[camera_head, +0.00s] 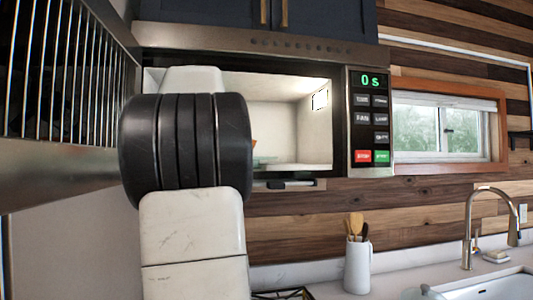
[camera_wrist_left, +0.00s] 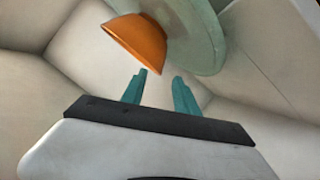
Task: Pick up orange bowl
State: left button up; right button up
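The orange bowl (camera_wrist_left: 138,42) shows in the left wrist view beside a pale green round plate (camera_wrist_left: 206,38), inside a light-walled cavity. My left gripper (camera_wrist_left: 158,88) is open, with two teal fingers apart and nothing between them. The bowl is just beyond the fingertips, a little to the left in that view, and looks apart from them. In the head view only a sliver of the bowl (camera_head: 254,145) and the plate's edge (camera_head: 265,160) show inside the open microwave (camera_head: 300,125). My arm hides the rest and the left gripper. My right gripper is in neither view.
The microwave walls (camera_wrist_left: 65,60) close in around the left gripper. The control panel (camera_head: 371,120) is at the opening's right. Dark cabinets (camera_head: 345,20) are above. Below are a white utensil holder (camera_head: 357,268), a sink (camera_head: 490,288) and a faucet (camera_head: 468,235).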

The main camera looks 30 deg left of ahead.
pick_arm(q)
jog(key=shift+x, duration=3.45)
jog(key=shift+d, duration=0.25)
grip_shut()
jog(key=shift+f, duration=0.1)
